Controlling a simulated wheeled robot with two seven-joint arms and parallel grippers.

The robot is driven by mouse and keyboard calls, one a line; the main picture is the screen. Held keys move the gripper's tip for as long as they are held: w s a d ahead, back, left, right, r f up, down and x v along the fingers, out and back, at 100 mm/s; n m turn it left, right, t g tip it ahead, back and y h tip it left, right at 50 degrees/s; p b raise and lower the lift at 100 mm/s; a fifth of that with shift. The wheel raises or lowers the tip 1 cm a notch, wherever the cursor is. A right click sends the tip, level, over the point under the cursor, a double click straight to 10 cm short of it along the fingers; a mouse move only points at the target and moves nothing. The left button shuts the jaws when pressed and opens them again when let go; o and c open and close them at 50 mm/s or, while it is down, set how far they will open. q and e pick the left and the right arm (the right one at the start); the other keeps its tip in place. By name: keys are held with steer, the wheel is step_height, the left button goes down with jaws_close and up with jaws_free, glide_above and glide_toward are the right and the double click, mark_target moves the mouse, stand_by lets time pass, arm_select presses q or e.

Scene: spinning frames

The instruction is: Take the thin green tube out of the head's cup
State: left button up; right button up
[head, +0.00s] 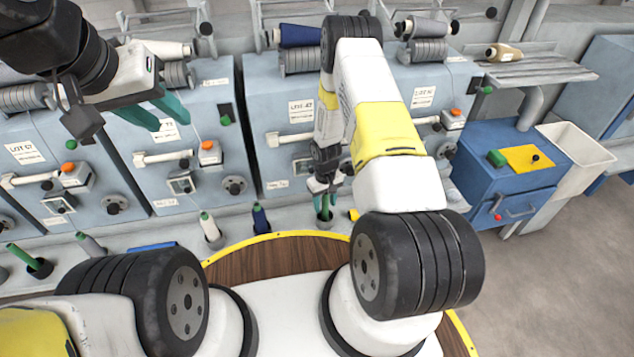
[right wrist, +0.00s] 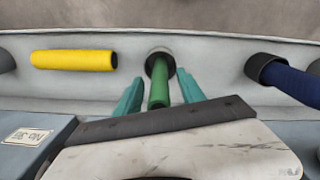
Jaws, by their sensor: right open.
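The thin green tube (right wrist: 158,92) stands in a dark round cup (right wrist: 160,56) in the right wrist view. My right gripper (right wrist: 160,86) is open, with one teal finger on each side of the tube; I cannot tell whether either touches it. In the head view my right gripper (head: 324,196) is low at the ledge in front of the machine, and its fingers mostly hide the tube. My left gripper (head: 166,118) is raised in front of the machine at the left, its teal fingers apart and empty.
A yellow tube (right wrist: 74,60) is left of the cup and a navy bobbin (right wrist: 292,80) right of it in the right wrist view. Another green tube (head: 20,257) leans in a cup at far left. A blue cabinet (head: 510,165) and white bin (head: 575,150) stand right.

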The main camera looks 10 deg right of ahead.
steer(key=shift+c, duration=0.2)
jaws_close()
steer(key=shift+r, duration=0.1)
